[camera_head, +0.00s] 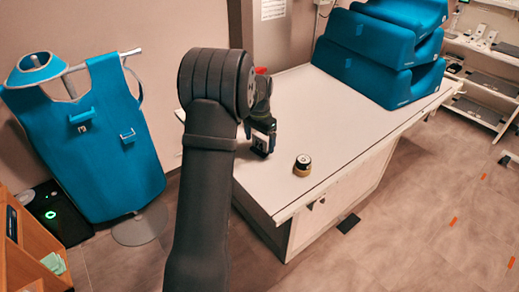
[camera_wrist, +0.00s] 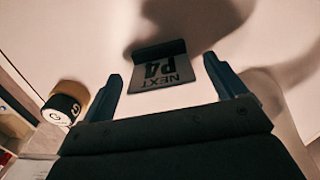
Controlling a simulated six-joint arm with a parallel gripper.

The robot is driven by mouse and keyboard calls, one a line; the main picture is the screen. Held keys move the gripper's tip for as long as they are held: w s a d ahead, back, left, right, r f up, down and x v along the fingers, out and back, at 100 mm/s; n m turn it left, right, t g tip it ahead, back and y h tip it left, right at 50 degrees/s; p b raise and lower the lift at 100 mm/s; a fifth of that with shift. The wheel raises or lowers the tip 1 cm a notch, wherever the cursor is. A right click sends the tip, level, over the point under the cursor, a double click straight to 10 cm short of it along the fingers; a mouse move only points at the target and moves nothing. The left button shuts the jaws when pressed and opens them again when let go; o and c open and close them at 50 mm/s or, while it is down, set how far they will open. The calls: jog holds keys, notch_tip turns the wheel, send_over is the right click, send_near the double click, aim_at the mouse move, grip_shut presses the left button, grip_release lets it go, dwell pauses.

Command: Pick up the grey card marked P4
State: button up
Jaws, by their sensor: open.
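The grey card (camera_wrist: 163,69) marked NEXT P4 shows in the wrist view, its lettering upside down, with a dark strip along its far edge. It is on the white table top (camera_head: 340,115), between and just beyond my two fingertips. My gripper (camera_wrist: 165,75) is open, with one dark finger on each side of the card and a gap to it on both sides. In the head view my gripper (camera_head: 262,142) is low over the table's near left part, and the card there is mostly hidden by it.
A round black and tan object (camera_head: 302,165) stands right of my gripper; it also shows at left in the wrist view (camera_wrist: 65,103). Blue cushions (camera_head: 370,55) are stacked at the table's back right. A blue apron (camera_head: 95,140) hangs at left. The table's middle is clear.

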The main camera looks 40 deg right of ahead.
aim_at(259, 145)
jog(key=shift+f, duration=1.4)
jog(key=c, duration=1.1)
jog(key=shift+o, duration=0.2)
jog(key=shift+r, duration=0.1)
